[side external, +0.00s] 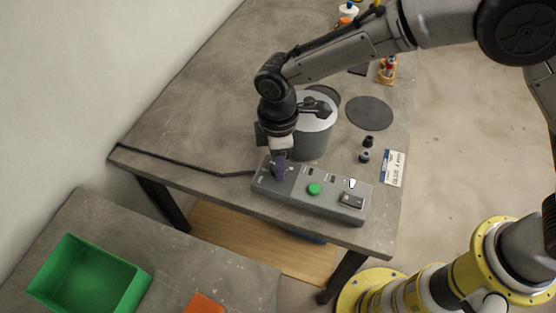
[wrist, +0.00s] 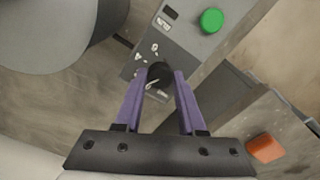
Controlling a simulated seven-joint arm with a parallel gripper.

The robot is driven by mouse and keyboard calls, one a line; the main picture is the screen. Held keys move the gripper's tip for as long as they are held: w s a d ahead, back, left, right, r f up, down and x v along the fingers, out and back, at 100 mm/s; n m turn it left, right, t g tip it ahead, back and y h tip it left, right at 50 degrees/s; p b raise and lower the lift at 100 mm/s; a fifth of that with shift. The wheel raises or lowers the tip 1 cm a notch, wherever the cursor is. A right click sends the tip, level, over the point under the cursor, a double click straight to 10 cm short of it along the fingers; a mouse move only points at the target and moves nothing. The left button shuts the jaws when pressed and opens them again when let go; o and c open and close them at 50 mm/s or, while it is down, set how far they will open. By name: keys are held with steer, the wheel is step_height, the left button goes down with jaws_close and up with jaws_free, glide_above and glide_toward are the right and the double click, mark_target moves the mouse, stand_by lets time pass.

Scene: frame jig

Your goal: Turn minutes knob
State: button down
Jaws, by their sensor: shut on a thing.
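The grey control box (side external: 323,201) sits near the front edge of the table. It carries a green button (side external: 314,189), which also shows in the wrist view (wrist: 211,20). The black minutes knob (wrist: 160,74) is on the panel, with white markings around it. My gripper (side external: 280,166) points down at the left end of the box. In the wrist view its purple fingers (wrist: 160,80) are on either side of the knob, shut on it. In the side view the fingers hide the knob.
A grey cylinder with a light top (side external: 312,137) stands right behind my gripper. A black disc (side external: 369,113), two small dark pieces (side external: 366,149) and a label card (side external: 394,168) lie to the right. A cable (side external: 180,164) runs left from the box. A green bin (side external: 88,277) is at lower left.

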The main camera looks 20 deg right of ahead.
steer(key=m, duration=0.5)
steer(key=shift+r+m, duration=0.1)
steer(key=shift+m, duration=0.2)
steer(key=m, duration=0.5)
steer(key=shift+m, duration=0.4)
steer(key=shift+c, duration=2.4)
jaws_free()
step_height(320, 180, up, 14)
